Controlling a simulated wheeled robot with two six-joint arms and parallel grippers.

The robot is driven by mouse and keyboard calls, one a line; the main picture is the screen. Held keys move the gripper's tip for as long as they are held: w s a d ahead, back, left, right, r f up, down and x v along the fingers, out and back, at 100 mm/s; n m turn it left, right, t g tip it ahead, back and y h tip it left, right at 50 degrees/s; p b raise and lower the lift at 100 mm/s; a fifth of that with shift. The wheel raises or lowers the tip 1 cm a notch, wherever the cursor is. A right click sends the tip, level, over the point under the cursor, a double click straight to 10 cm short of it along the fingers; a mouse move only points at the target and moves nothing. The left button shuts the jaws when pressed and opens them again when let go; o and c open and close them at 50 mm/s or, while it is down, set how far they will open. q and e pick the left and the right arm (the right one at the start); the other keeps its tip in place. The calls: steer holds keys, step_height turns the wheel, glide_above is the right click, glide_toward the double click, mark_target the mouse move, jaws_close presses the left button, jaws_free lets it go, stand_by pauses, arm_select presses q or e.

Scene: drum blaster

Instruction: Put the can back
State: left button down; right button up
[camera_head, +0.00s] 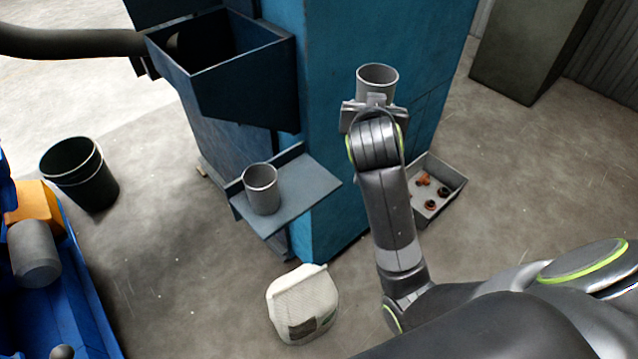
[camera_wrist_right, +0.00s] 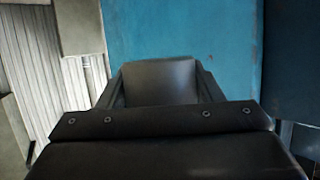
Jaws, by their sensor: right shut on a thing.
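A grey metal can (camera_head: 377,78) is held upright by my right gripper (camera_head: 375,100), in front of the blue machine (camera_head: 345,110). In the right wrist view the can (camera_wrist_right: 160,82) sits between the two fingers of the gripper (camera_wrist_right: 160,92), with the blue panel behind it. A second grey can (camera_head: 262,190) stands upright on the dark shelf (camera_head: 308,185) on the machine's side. My left gripper is not in view.
A dark hopper (camera_head: 245,75) juts from the machine above the shelf. A grey tray (camera_head: 452,190) with several small reddish-brown parts lies right of my right arm.

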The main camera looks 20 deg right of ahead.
steer(key=w+a+f+n+t+y+b, duration=0.1)
steer(key=w+a+f+n+y+b, duration=0.1)
steer(key=w+a+f+n+y, duration=0.25)
steer(key=n+y+b, duration=0.3)
steer(key=y, duration=0.1)
glide_above(302, 180)
steer(key=shift+t, duration=0.3)
step_height(302, 180, down, 11)
steer(key=shift+r, duration=0.1)
steer(key=shift+f, duration=2.35)
steer(key=o, duration=1.1)
steer(key=shift+f, duration=0.1)
steer(key=shift+c, duration=0.2)
steer(key=shift+r, duration=0.2)
steer(key=v, duration=1.2)
